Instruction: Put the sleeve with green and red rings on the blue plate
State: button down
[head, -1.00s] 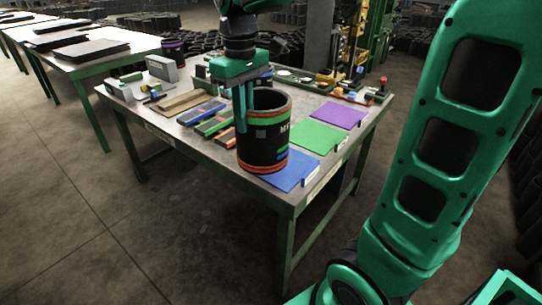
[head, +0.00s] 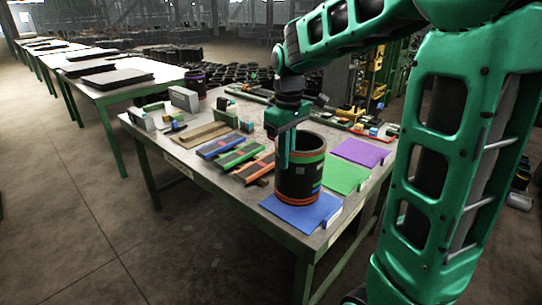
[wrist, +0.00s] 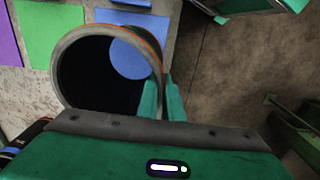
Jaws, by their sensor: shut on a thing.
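The black sleeve (head: 300,174) with green and red-orange rings stands upright over the blue plate (head: 304,217) in the head view. I cannot tell whether its bottom touches the plate. My gripper (head: 284,160) is shut on the sleeve's wall at its left side. In the wrist view my gripper (wrist: 162,98) has one finger inside the opening and one outside. There the sleeve (wrist: 61,48) shows blue through its bore, and part of the blue plate (wrist: 132,18) shows beyond the rim.
A green plate (head: 343,174) and a purple plate (head: 362,152) lie behind the blue one. Coloured strips (head: 240,157) lie left of the sleeve. A sleeve with a purple ring (head: 195,82) stands at the back. The table's front edge (head: 284,238) is near.

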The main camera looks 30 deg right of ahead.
jog(key=shift+w+d+f, duration=0.1)
jog(key=shift+d+f, duration=0.3)
jog(key=shift+f, duration=0.5)
jog(key=shift+w+d+f, duration=0.15)
jog(key=shift+d+f, duration=0.2)
jog(key=shift+f, duration=0.55)
jog(key=shift+w+d+f, duration=0.1)
jog(key=shift+d+f, duration=0.3)
jog(key=shift+f, duration=0.5)
jog(key=c, duration=1.9)
grip_release()
jog(key=shift+f, duration=0.1)
notch_tip(320, 180, up, 11)
jog(key=s+d+f+m, duration=0.1)
jog(key=s+f+m, duration=0.2)
jog(key=s, duration=0.5)
jog(key=s+d+f+m, duration=0.1)
jog(key=s+f+m, duration=0.3)
jog(key=s, duration=0.5)
jog(key=s+d+f+m, duration=0.1)
jog(key=s+f+m, duration=0.2)
jog(key=s, duration=0.6)
jog(key=shift+s+d+f, duration=0.1)
jog(key=shift+s+f, duration=0.05)
jog(key=shift+f, duration=0.2)
